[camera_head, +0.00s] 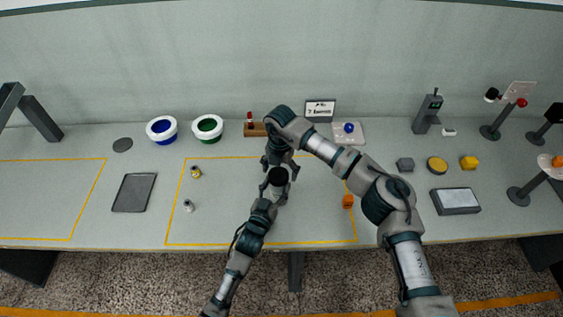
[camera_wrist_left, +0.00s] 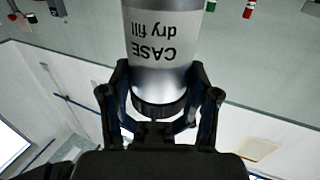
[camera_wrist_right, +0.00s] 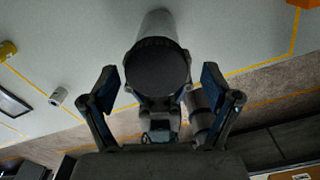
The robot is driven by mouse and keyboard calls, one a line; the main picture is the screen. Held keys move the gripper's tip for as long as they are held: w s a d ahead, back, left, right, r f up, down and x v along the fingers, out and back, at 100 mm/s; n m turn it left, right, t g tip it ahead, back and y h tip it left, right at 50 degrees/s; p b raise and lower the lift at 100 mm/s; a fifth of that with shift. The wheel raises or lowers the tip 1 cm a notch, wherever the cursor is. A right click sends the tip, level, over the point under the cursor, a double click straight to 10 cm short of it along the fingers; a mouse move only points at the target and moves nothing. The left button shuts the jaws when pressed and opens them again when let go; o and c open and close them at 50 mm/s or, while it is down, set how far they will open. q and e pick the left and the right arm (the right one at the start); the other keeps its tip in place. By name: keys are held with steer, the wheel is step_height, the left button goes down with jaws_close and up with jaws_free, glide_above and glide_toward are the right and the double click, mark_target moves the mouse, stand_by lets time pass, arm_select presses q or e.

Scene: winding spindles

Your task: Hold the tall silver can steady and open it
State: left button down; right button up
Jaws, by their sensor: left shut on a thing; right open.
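The tall silver can (camera_head: 281,190) stands on the table inside the middle yellow outline, with its black lid (camera_head: 278,174) on top. In the left wrist view the can (camera_wrist_left: 162,45) carries printed text reading "CASE dry fill". My left gripper (camera_head: 273,190) is shut around the can's body from the front. My right gripper (camera_head: 280,165) is open just over the lid, its arm coming from the right. In the right wrist view the round black lid (camera_wrist_right: 157,68) lies between the spread fingers, with visible gaps on both sides. My grippers hide part of the can in the head view.
Two small cans (camera_head: 195,172) (camera_head: 188,206) stand to the left, near a dark tray (camera_head: 134,192). Blue-centred (camera_head: 162,130) and green-centred (camera_head: 207,128) white bowls stand behind. An orange block (camera_head: 348,201) sits right, near my right arm. The table between the tray and can is mostly clear.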

steer(key=shift+a+f, duration=0.1)
steer(key=shift+f, duration=0.5)
steer(key=shift+d, duration=0.25)
